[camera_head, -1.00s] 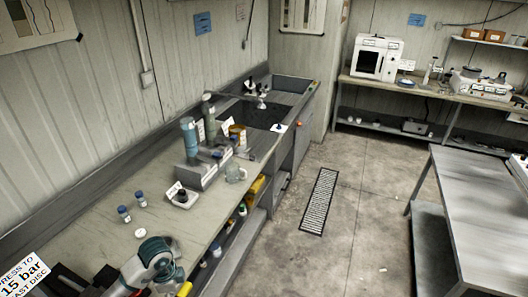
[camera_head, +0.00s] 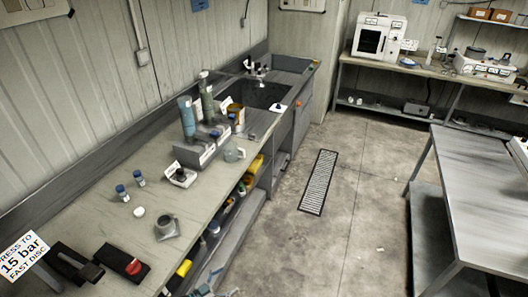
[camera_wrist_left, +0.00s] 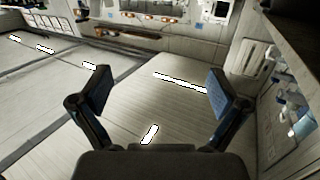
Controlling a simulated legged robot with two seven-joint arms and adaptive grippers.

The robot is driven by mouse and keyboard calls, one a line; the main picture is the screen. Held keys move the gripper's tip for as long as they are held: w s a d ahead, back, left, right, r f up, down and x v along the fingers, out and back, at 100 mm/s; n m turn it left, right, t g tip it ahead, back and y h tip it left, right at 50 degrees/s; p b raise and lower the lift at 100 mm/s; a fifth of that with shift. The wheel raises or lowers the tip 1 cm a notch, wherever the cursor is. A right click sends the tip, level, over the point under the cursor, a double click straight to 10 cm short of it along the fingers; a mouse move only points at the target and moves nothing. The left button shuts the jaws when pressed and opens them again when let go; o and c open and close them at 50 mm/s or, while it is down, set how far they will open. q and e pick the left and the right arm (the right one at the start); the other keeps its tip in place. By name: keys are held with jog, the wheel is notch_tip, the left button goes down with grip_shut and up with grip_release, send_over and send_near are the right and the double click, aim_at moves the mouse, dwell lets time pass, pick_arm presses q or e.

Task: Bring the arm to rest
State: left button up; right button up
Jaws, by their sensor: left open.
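My left gripper (camera_wrist_left: 158,95) is open in the left wrist view, its two blue-padded fingers wide apart with nothing between them. The wrist view looks past the fingers at a pale tilted surface with bright strips. In the head view, a bluish part of my arm (camera_head: 205,288) shows at the bottom edge, beside the front of the counter (camera_head: 100,228). It is clear of the things on the counter top. My right gripper is in neither view.
On the counter are a grey cup-like piece (camera_head: 166,227), a white lid (camera_head: 138,211), two small bottles (camera_head: 122,193), a black block with a red part (camera_head: 122,263) and tall cylinders (camera_head: 187,117). A grey table (camera_head: 485,205) stands right. The floor (camera_head: 345,235) between is open.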

pick_arm(q)
jog(key=s+a+f+n+g+y, duration=0.1)
jog(key=s+a+f+n+y, duration=0.2)
jog(key=s+f, duration=0.45)
jog(key=s+a+f+n+y, duration=0.25)
jog(key=s+f+y, duration=0.25)
jog(key=f, duration=0.6)
jog(key=s+a+f+n+g+y, duration=0.1)
jog(key=s+a+f+n+y, duration=0.2)
jog(key=s+f, duration=0.5)
jog(key=s+f+g+y, duration=0.1)
jog(key=s+f+g, duration=0.3)
jog(key=s, duration=0.9)
jog(key=s+f+g+y+b, duration=0.1)
jog(key=s+f+g, duration=0.2)
jog(key=s+f, duration=0.5)
jog(key=s, duration=0.5)
jog(key=shift+s+a+f+m+g, duration=0.25)
jog(key=shift+s+f+m+g, duration=0.1)
jog(key=shift+s+g, duration=0.05)
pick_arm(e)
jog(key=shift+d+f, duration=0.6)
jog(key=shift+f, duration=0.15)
pick_arm(q)
jog(key=shift+a, duration=0.15)
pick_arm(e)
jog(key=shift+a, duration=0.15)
